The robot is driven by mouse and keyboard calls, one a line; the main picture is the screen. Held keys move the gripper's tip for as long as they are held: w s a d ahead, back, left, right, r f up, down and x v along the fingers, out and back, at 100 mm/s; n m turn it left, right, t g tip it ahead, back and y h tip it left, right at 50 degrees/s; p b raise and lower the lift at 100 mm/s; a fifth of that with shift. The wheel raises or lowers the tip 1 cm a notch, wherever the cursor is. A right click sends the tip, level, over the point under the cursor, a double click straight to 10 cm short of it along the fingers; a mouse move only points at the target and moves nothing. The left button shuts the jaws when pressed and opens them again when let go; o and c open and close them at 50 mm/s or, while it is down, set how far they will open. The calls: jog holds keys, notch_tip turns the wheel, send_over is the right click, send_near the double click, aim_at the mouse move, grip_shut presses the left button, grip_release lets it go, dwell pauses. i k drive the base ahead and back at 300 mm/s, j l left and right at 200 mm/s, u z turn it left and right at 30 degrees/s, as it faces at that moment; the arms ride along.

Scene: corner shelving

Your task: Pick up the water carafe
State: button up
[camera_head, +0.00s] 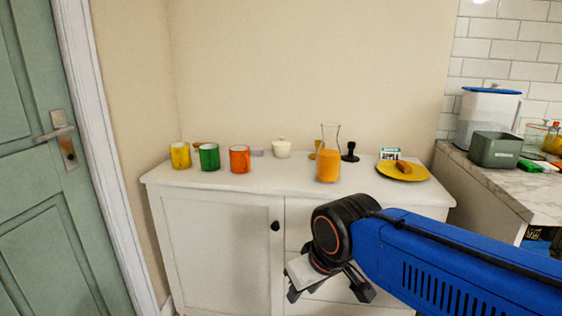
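The water carafe (331,131) is a clear glass vessel with a flared top, standing upright toward the back of the white cabinet top, right of centre. An orange cup (328,167) stands in front of it and hides its lower part. My gripper (328,291) is low in the picture, in front of the cabinet and below its top, apart from the carafe. Its dark fingers are spread apart, with nothing seen held between them.
Yellow (180,155), green (209,157) and red-orange (240,159) cups stand left on the cabinet top. A white cup (281,149) and a black tamper-like object (350,152) flank the carafe. A yellow plate (385,171) with food is at right. The front middle strip is clear.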

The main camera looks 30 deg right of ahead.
aim_at(328, 156)
jog(key=z, duration=0.85)
